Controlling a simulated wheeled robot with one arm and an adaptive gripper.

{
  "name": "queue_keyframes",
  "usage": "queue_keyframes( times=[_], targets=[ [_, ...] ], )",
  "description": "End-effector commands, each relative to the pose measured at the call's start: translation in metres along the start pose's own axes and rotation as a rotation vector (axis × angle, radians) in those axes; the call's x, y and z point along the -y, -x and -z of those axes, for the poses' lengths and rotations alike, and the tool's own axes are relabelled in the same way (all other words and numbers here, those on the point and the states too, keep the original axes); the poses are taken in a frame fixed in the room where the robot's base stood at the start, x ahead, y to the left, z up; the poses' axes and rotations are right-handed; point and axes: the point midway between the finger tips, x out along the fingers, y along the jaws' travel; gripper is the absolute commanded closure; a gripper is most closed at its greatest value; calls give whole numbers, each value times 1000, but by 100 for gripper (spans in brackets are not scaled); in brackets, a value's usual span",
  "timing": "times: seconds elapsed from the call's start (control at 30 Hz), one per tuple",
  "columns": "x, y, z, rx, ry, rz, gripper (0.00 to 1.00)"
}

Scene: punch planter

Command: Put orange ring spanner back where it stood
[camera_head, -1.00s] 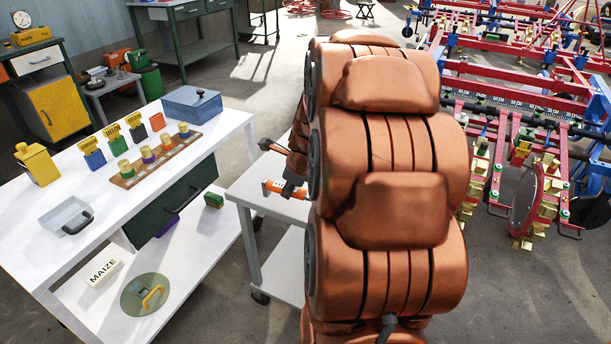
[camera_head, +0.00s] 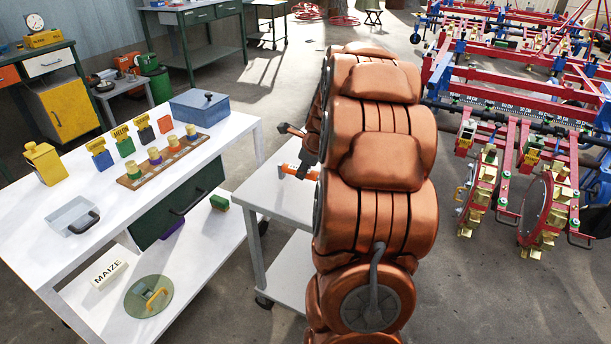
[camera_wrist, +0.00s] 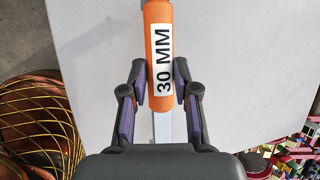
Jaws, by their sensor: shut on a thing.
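The orange ring spanner (camera_wrist: 159,55) has an orange handle with a white label reading "30 MM". In the wrist view it stands between the two fingers of my gripper (camera_wrist: 160,95), which is shut on it. A grey metal shank shows below the handle. Its upper end is cut off by the frame's top edge. In the head view the orange handle (camera_head: 300,172) shows beside my arm, over the small white table (camera_head: 262,190). My arm hides part of the gripper there. I cannot tell whether the spanner touches the table.
A long white workbench (camera_head: 90,238) at left carries yellow, blue and green boxes, a wooden rack (camera_head: 172,160), a grey tray (camera_head: 70,216) and a blue case (camera_head: 199,106). A red planter machine (camera_head: 520,130) stands at right. The small table's visible top looks bare.

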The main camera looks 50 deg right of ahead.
Motion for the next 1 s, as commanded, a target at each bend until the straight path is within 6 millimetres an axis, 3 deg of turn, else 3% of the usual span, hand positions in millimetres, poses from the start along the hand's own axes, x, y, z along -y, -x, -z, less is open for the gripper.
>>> queue_keyframes(
  times=[0.2, 0.53, 0.8, 0.83, 1.0],
  targets=[
    [11, -7, -1, -2, -1, -4, 100],
    [2, -32, 10, -4, -1, -5, 100],
    [-3, -39, 14, -9, 0, -15, 100],
    [-4, -40, 15, -10, 0, -16, 68],
    [-3, -38, 14, -8, -1, -13, 50]
  ],
)
